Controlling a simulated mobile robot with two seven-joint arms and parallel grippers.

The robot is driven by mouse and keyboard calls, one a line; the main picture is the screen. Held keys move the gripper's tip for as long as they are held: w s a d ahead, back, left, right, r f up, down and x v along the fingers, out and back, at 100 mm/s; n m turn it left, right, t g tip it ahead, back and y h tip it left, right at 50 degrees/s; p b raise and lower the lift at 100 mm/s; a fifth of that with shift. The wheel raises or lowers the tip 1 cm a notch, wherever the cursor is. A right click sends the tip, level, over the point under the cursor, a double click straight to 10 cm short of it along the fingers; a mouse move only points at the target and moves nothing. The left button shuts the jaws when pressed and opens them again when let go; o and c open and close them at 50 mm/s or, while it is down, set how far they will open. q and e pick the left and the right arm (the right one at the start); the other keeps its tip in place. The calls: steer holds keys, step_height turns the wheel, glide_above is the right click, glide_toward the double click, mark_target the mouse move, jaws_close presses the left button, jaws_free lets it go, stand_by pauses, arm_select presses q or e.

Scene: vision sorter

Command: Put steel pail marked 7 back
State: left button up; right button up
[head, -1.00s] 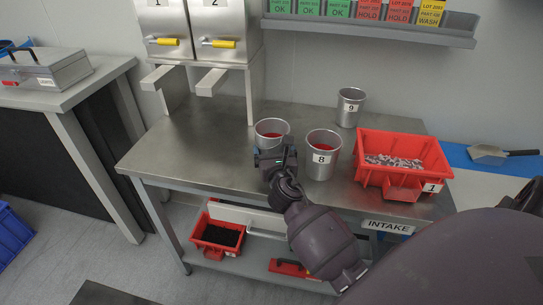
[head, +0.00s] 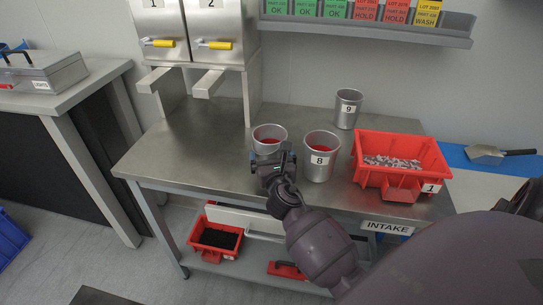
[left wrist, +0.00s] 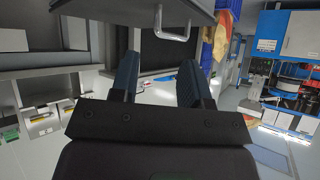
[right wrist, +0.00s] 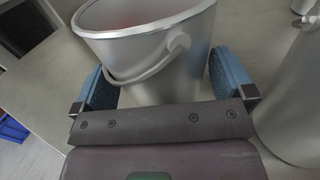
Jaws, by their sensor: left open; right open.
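A steel pail (head: 266,147) with red contents stands at the front of the steel table, left of the pail marked 8 (head: 318,171). Its label is hidden, so I cannot read a 7 on it. My right gripper (head: 272,161) is open just in front of this pail. In the right wrist view the pail (right wrist: 145,70) stands between the spread fingers, its wire handle hanging on the near side; I see no clear grip on it. My left gripper (left wrist: 157,82) shows only in the left wrist view, open and empty, away from the pails.
A pail marked 9 (head: 347,108) stands at the back. A red bin marked 1 (head: 430,165) is right of pail 8. Dispensers (head: 190,25) with yellow handles stand at the back left. The steel table's (head: 170,150) left part is clear. A red bin of dark pieces (head: 205,248) sits below.

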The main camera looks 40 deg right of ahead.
steer(key=v, duration=1.1)
steer(key=shift+s, duration=0.3)
steer(key=shift+a+f, duration=0.1)
steer(key=shift+a, duration=0.05)
